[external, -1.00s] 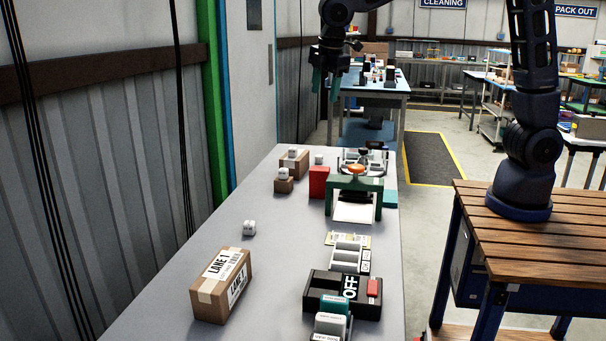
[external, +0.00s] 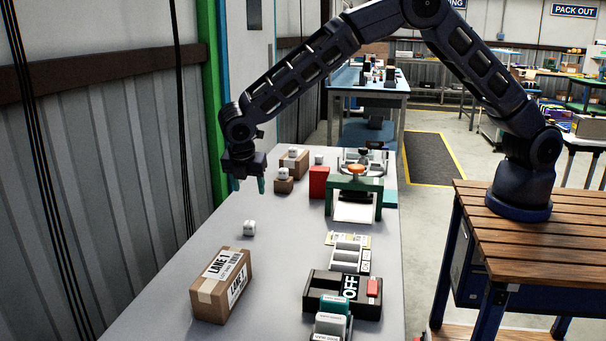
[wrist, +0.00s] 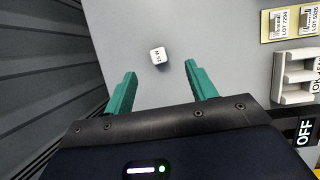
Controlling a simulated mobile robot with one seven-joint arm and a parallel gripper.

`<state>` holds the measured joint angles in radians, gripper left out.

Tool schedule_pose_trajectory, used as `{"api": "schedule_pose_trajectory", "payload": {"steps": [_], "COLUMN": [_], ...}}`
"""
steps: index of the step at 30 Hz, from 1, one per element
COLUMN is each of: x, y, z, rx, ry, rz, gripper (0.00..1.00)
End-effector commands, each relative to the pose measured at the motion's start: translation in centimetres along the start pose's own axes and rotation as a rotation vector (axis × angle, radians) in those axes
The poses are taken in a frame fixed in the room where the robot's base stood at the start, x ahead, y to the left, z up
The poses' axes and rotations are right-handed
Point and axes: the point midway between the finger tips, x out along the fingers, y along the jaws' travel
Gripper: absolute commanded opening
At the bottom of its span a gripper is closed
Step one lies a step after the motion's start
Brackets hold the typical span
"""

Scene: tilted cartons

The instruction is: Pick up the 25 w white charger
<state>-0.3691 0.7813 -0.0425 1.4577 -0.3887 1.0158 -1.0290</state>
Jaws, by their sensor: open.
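A small white charger (external: 249,228) sits alone on the grey table, behind the brown carton. In the wrist view the white charger (wrist: 158,55) lies ahead of the fingertips, roughly between their lines, with dark "25 W" lettering on it. My gripper (external: 248,186) is above the table, higher than the charger and apart from it, pointing down. In the wrist view my gripper (wrist: 160,70) shows two teal fingers spread wide with nothing between them. Other small white blocks (external: 283,173) stand on and by brown boxes further back; their lettering is too small to read.
A brown "LANE 1" carton (external: 222,287) stands in front of the charger. A red box (external: 319,182), a green frame (external: 368,184) and a black "OFF" tray (external: 318,290) line the right side. The grey table (external: 285,240) is clear around the charger. A ribbed wall runs along the left.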

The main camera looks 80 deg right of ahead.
Motion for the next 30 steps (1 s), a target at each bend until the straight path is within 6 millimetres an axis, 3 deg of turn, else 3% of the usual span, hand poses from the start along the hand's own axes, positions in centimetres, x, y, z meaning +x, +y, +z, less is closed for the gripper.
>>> {"api": "schedule_pose_trajectory", "payload": {"steps": [3,8,14,21,30], "x": [2.1,3.4,4.9,8.2,10.3], "y": [0.7,1.1,1.2,1.1,1.1], "z": [-1.9,-3.0,-3.0,-2.9,-2.8], "rx": [-0.054,-0.090,-0.094,-0.093,-0.092], "ry": [-0.017,-0.027,-0.028,-0.028,-0.028], "rz": [-0.005,-0.006,-0.007,-0.008,-0.008], "gripper": [0.56,0.56,0.56,0.56,0.56]}}
